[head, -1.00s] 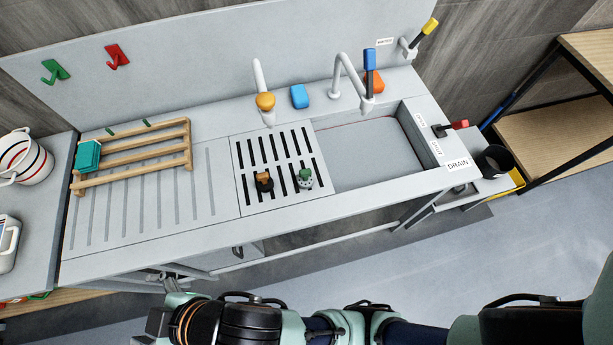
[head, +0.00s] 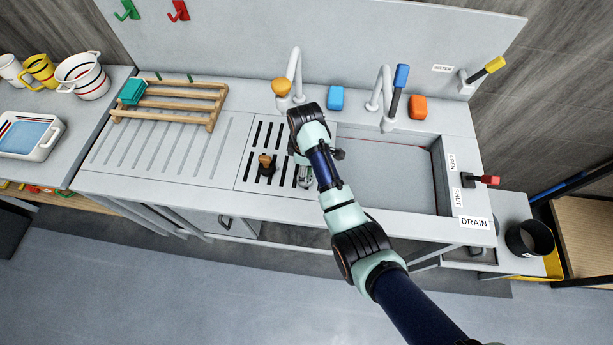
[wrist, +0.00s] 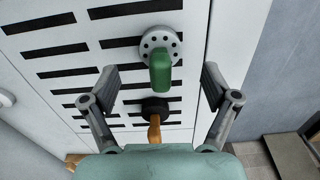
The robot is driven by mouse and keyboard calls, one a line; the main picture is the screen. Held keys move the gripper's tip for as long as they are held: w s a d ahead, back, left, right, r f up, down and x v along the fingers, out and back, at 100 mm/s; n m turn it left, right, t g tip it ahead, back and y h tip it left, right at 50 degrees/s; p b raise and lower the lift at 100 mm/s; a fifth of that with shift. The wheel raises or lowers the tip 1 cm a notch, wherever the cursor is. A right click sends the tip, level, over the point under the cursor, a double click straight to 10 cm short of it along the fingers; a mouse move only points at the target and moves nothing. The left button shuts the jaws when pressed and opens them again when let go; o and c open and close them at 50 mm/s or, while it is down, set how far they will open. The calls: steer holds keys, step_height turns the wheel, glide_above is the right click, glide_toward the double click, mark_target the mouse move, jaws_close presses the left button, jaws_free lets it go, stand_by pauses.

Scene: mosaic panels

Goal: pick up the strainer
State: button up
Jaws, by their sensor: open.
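The strainer, a grey perforated disc (wrist: 160,45) with a green handle (wrist: 160,72), stands on the slotted grate in the wrist view. In the head view my arm largely hides it. My gripper (wrist: 160,82) is open and empty above the grate. Its two fingers are to the left and right of the green handle, apart from it. A black stopper with an orange-brown handle (wrist: 154,110) sits near the strainer, lower in the wrist view; it also shows left of my gripper in the head view (head: 266,165).
The sink basin (head: 385,185) lies right of the grate (head: 247,172). Taps with orange (head: 281,88) and blue (head: 401,76) ends rise behind. A wooden rack (head: 180,100) with a teal block stands at left. The ribbed drainboard (head: 150,150) in front of it is clear.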

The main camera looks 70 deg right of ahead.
step_height(320, 180, down, 5)
steer(key=shift+f+b, duration=0.1)
steer(key=shift+b, duration=0.4)
steer(key=c, duration=1.3)
step_height(320, 180, up, 20)
steer(key=p, duration=0.9)
steer(key=shift+w, duration=0.1)
